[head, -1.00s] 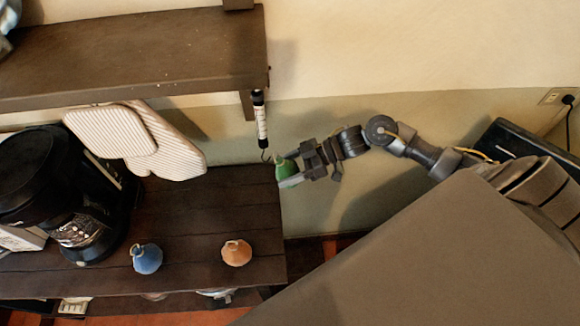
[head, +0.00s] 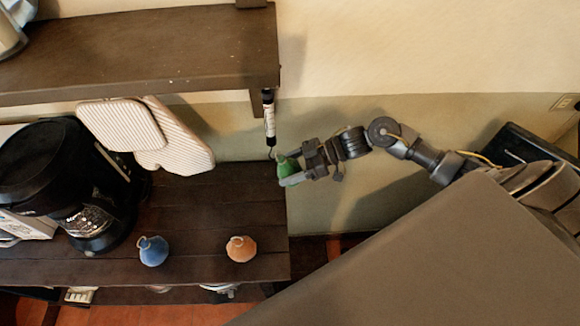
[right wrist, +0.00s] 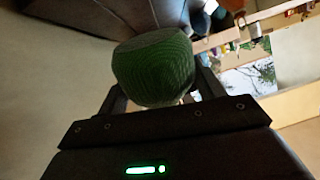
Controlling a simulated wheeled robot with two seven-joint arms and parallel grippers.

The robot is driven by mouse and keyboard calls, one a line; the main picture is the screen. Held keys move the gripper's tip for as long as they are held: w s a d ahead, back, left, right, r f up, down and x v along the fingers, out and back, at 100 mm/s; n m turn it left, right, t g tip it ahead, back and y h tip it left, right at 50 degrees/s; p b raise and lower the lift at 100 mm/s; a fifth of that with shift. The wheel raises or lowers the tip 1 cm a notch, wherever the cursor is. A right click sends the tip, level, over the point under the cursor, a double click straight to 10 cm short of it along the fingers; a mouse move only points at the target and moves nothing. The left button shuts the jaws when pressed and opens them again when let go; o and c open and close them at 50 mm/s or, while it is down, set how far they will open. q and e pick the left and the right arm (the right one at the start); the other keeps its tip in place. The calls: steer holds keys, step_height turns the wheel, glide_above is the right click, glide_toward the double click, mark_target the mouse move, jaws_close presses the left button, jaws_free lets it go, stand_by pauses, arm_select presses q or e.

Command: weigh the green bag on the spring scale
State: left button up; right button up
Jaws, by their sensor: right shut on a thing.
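The green bag (head: 285,166) is held in my right gripper (head: 292,172), just below the spring scale (head: 270,122). The scale is a white tube with black ends, hanging from the upper shelf's right end, with a small hook at its bottom. The bag's top is close to the hook; I cannot tell whether they touch. In the right wrist view the green bag (right wrist: 154,70) fills the space between the fingers and hides their tips. My left gripper is not in view.
A blue bag (head: 152,251) and an orange bag (head: 241,248) stand on the dark lower shelf (head: 215,205). A black coffee maker (head: 60,175) stands at the left. Striped oven mitts (head: 175,145) hang below the upper shelf (head: 150,55). Right of the scale is bare wall.

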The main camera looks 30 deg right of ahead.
steer(key=shift+w+a+f, duration=0.2)
steer(key=shift+a+f, duration=0.05)
steer(key=shift+f, duration=0.15)
steer(key=shift+f, duration=0.2)
stand_by(0.4)
steer(key=shift+a+f+b, duration=0.15)
steer(key=shift+f+b, duration=0.2)
steer(key=shift+b, duration=0.05)
stand_by(0.4)
